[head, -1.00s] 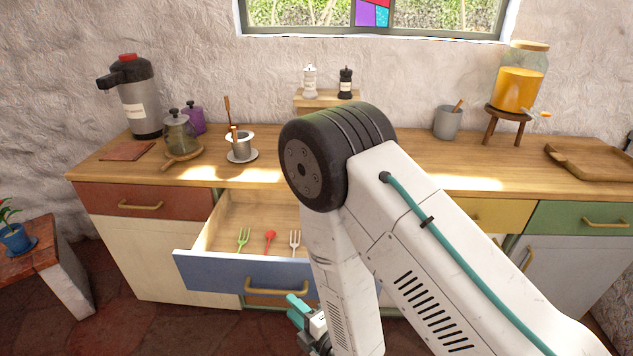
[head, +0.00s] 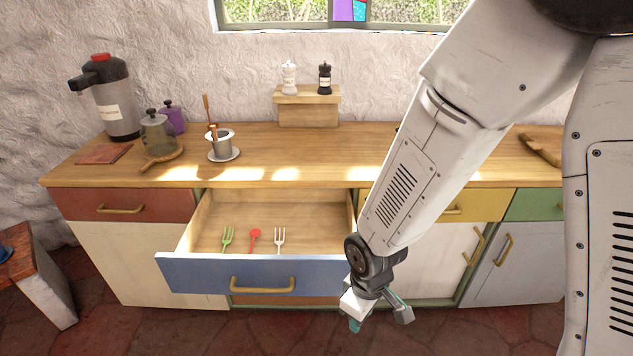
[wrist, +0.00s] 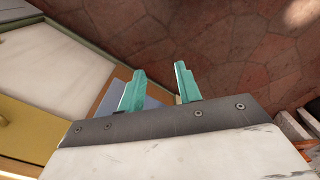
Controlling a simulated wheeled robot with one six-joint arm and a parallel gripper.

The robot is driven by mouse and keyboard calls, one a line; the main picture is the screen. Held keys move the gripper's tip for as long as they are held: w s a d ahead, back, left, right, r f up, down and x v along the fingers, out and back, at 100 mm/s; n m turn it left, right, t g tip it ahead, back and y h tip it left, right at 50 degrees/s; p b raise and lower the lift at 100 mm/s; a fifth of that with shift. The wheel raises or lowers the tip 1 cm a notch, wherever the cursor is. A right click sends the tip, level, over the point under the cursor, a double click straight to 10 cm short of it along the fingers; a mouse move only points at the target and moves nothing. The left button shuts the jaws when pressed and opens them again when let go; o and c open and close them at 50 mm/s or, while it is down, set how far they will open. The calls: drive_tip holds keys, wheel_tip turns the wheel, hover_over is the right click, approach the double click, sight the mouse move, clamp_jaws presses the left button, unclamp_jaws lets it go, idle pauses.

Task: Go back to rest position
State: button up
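My gripper (head: 378,313) hangs low in the head view, in front of the cabinet and just right of the open blue drawer (head: 200,275). In the wrist view my gripper (wrist: 159,70) shows two teal fingers apart with nothing between them, above the red tiled floor. The drawer holds a green fork (head: 227,238), a red spoon (head: 254,238) and a white fork (head: 279,239), side by side. My arm hides part of the counter and the right cabinet.
The wooden counter (head: 300,160) carries a metal dispenser (head: 115,108), jars and a cup on a saucer (head: 222,153) at left. A wooden bench (head: 42,285) stands at far left. The tiled floor (head: 130,325) in front is clear.

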drive_tip(key=s+d+r+m, duration=0.3)
drive_tip(key=s+d+r, duration=0.1)
drive_tip(key=r, duration=0.5)
drive_tip(key=s+d+r+m, duration=0.3)
drive_tip(key=d+r, duration=0.4)
drive_tip(key=r, duration=0.3)
drive_tip(key=s+d+r+m+t, duration=0.1)
drive_tip(key=s+d+r+m, duration=0.3)
drive_tip(key=r, duration=0.6)
drive_tip(key=shift+s+d, duration=0.65)
drive_tip(key=shift+d, duration=0.45)
